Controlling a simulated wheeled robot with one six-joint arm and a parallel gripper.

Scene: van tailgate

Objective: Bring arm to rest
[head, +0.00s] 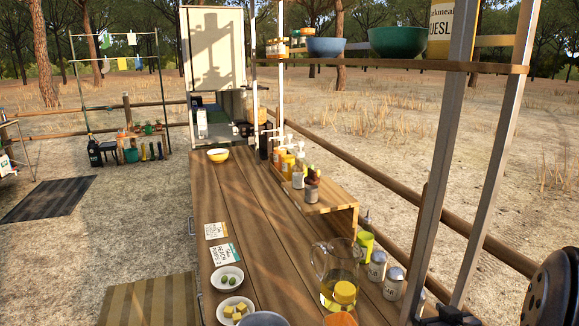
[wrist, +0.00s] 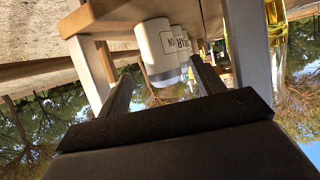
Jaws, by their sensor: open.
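My gripper (wrist: 163,70) shows in the wrist view with its two dark fingers apart. Nothing is held between them. This view is upside down. White labelled canisters (wrist: 160,48) with grey lids appear beyond the fingertips, standing on a wooden surface (wrist: 105,14). I cannot tell how far they are from the fingers. In the head view, a dark part of my arm (head: 550,290) is at the lower right edge, beside the table. The fingers cannot be made out clearly there.
The wooden table (head: 215,185) holds a glass pitcher (head: 322,262), white canisters (head: 377,265), a green cup (head: 365,245), plates of food (head: 237,309) and a yellow bowl (head: 218,155). Metal posts (head: 490,190) and an overhead shelf (head: 400,66) stand close to my arm.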

